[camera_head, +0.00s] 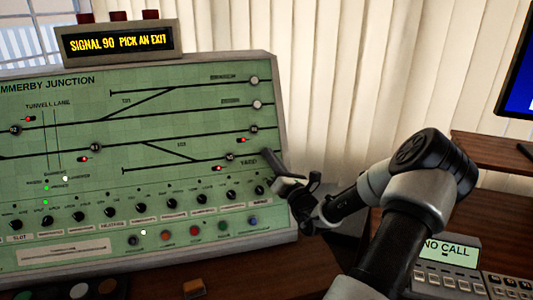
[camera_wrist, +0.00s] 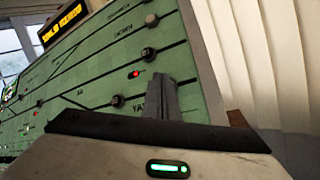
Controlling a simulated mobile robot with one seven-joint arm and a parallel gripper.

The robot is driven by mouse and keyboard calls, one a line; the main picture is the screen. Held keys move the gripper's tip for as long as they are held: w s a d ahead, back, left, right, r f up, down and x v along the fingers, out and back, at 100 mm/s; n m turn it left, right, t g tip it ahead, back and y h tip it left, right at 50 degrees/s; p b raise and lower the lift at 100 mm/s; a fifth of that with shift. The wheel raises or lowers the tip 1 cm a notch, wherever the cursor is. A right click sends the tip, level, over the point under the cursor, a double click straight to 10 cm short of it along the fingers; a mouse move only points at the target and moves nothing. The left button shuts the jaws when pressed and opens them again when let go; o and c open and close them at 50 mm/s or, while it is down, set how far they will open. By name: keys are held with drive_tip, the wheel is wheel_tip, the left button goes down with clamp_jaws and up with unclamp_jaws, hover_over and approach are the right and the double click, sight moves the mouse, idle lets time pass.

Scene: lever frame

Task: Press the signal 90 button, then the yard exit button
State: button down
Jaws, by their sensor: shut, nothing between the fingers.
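The green signal panel (camera_head: 60,120) fills the left of the head view. Its display (camera_head: 118,43) reads "SIGNAL 90 PICK AN EXIT". Round track buttons sit along the black lines; which one is signal 90 is too small to read. The yard label (camera_head: 249,162) is at the right end of the lowest track. My gripper (camera_head: 268,157) is shut and empty at the panel's right edge, just right of that label. In the wrist view its fingers (camera_wrist: 164,95) cover the panel beside the label's first letters. No yard exit button shows clearly; the fingers may hide it.
Dark and white knobs (camera_head: 254,80) line the right ends of the upper tracks. A row of black knobs and coloured buttons (camera_head: 195,230) runs along the panel's bottom. A phone unit (camera_head: 450,250) reading "NO CALL" and a monitor (camera_head: 519,80) stand at right. White blinds hang behind.

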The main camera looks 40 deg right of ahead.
drive_tip(key=shift+w+d+f, duration=0.2)
drive_tip(key=shift+w+f, duration=0.05)
drive_tip(key=shift+w, duration=0.15)
idle(0.6)
drive_tip(key=shift+s+r, duration=0.1)
drive_tip(key=shift+r, duration=0.05)
drive_tip(key=shift+s+a+r+p, duration=0.35)
drive_tip(key=shift+s+p, duration=0.25)
drive_tip(key=shift+p, duration=0.3)
drive_tip(key=s+p, duration=0.1)
drive_tip(key=s+a+r+p, duration=0.2)
drive_tip(key=s+p, duration=0.1)
drive_tip(key=shift+r, duration=0.1)
idle(0.7)
